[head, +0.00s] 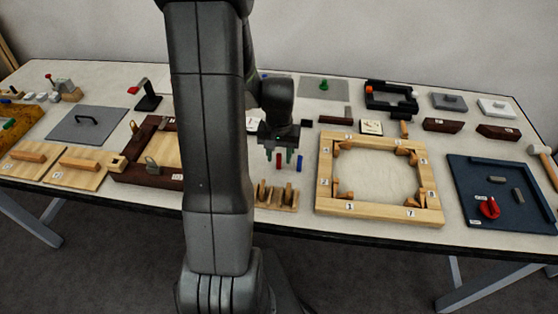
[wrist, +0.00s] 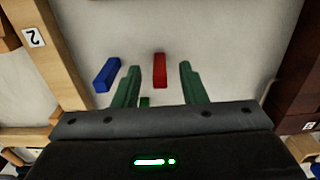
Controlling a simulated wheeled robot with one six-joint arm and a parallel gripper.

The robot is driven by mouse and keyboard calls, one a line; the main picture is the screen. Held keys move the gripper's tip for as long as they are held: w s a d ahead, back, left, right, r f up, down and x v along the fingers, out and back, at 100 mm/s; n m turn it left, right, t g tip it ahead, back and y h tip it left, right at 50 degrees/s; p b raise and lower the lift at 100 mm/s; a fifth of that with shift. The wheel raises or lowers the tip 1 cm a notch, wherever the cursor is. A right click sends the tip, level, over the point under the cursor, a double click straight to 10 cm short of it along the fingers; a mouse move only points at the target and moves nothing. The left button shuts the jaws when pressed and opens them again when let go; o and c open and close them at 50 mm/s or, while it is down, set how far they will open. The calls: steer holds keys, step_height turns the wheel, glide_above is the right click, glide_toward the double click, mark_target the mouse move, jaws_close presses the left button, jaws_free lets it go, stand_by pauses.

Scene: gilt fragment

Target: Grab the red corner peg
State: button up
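The red peg (wrist: 160,70) is a small red block on the white table top in the wrist view. It lies ahead of my gripper and roughly midway between its two fingers. It also shows as a small red mark (head: 278,160) under the gripper in the head view. My gripper (wrist: 158,88), with green fingers, is open with nothing between the fingertips that I can see held. In the head view my gripper (head: 280,156) hangs just above the table, fingers pointing down. A blue peg (wrist: 106,75) lies left of the left finger.
A bit of a green peg (wrist: 144,101) shows between the fingers near the gripper body. A pale wooden frame (head: 325,180) with numbered labels stands right of the gripper. A dark red-brown frame (head: 135,146) stands left. Wooden holders (head: 275,195) stand in front.

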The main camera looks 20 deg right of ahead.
jaws_close()
